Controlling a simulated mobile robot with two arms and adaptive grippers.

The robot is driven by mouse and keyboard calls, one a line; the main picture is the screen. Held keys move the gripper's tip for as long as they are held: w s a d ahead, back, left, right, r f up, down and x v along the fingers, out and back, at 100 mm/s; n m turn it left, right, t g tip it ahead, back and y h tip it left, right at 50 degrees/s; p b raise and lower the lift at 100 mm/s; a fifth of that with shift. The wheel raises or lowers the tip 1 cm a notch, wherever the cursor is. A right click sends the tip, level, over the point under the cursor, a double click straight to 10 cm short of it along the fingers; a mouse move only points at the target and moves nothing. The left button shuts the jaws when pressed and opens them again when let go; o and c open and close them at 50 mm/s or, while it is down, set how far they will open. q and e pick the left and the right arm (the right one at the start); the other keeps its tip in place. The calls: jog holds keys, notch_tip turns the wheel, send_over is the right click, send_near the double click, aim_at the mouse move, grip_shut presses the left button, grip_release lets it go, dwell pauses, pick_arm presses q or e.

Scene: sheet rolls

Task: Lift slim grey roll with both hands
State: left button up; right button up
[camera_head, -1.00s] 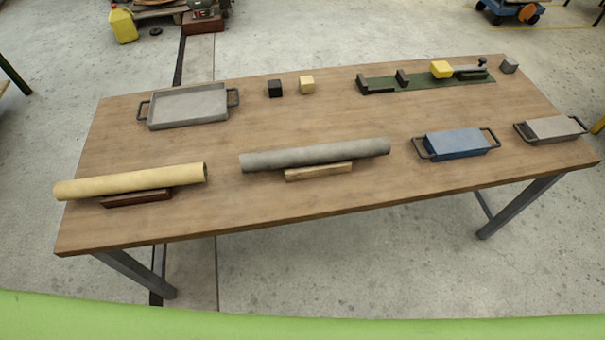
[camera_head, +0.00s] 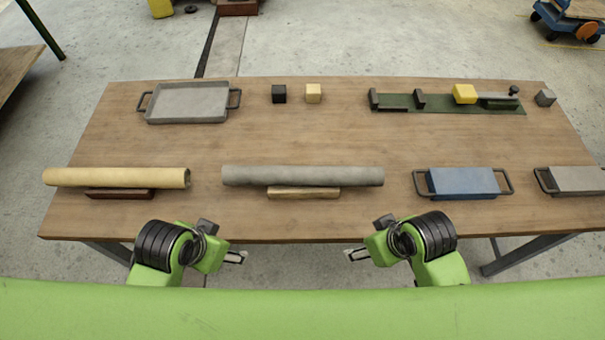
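The slim grey roll (camera_head: 302,175) lies level, left to right, near the front edge of the table, resting on a light wooden block (camera_head: 303,192). Both of its ends stick out past the block. My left gripper (camera_head: 240,257) is in front of the table's front edge, below the roll's left end in the picture, apart from it. My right gripper (camera_head: 352,255) is likewise in front of the edge, below the roll's right part. Both grippers point inward towards each other and touch nothing. Their fingers are too small to tell whether they are open or shut.
A beige roll (camera_head: 117,178) on a dark red block (camera_head: 120,194) lies to the left. A blue handled box (camera_head: 463,182) and a grey handled box (camera_head: 578,179) sit to the right. A grey tray (camera_head: 188,102), small cubes and a green fixture (camera_head: 440,104) stand behind. The table's middle is clear.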

pick_arm(q)
jog(key=w+d+r+m, duration=0.2)
jog(key=w+m, duration=0.1)
jog(key=w, duration=0.2)
pick_arm(e)
jog(key=w+a+r+n, duration=0.1)
jog(key=w+a+n, duration=0.25)
jog(key=w, duration=0.25)
pick_arm(q)
jog(key=m, duration=1)
send_near(238, 172)
jog(key=r, duration=0.2)
jog(key=shift+s+d+r+y, duration=0.15)
jog(key=shift+d+r+y, duration=0.15)
jog(key=shift+d+y, duration=0.1)
pick_arm(e)
notch_tip(238, 172, up, 10)
jog(key=r+n+g+h, duration=0.1)
jog(key=n+g+h, duration=0.15)
jog(key=n, duration=0.65)
send_over(367, 170)
jog(key=shift+f+g+y, duration=0.25)
jog(key=shift+g+y, duration=0.1)
jog(key=shift+y, duration=0.1)
pick_arm(q)
jog(key=x, duration=1.4)
jog(key=shift+s, duration=0.25)
pick_arm(e)
notch_tip(367, 170, down, 14)
jog(key=shift+r, duration=0.1)
